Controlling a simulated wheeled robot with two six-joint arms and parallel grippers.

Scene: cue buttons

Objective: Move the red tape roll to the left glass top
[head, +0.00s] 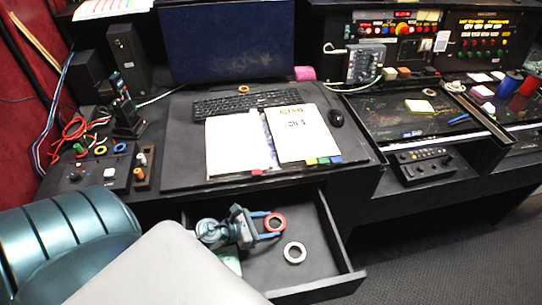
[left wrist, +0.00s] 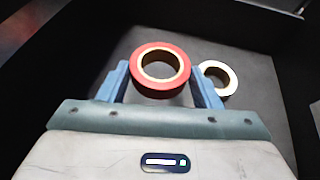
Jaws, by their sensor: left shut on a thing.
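The red tape roll (head: 281,218) is a red ring with a pale inner core, in the open drawer below the desk. It also shows in the left wrist view (left wrist: 160,93). My left gripper (head: 269,225) is shut on it, with blue fingers (left wrist: 163,85) on either side of the ring. How high the roll is above the drawer floor I cannot tell. The left glass top (head: 385,122) is the dark shiny panel right of the desk, with a yellow pad and a blue pen on it. My right gripper is not in view.
A white tape roll (head: 286,253) lies in the drawer (head: 322,287) close to my left gripper. The desk above holds an open binder (head: 235,143), a keyboard (head: 235,104) and a mouse (head: 336,118). The near middle of the glass top is clear.

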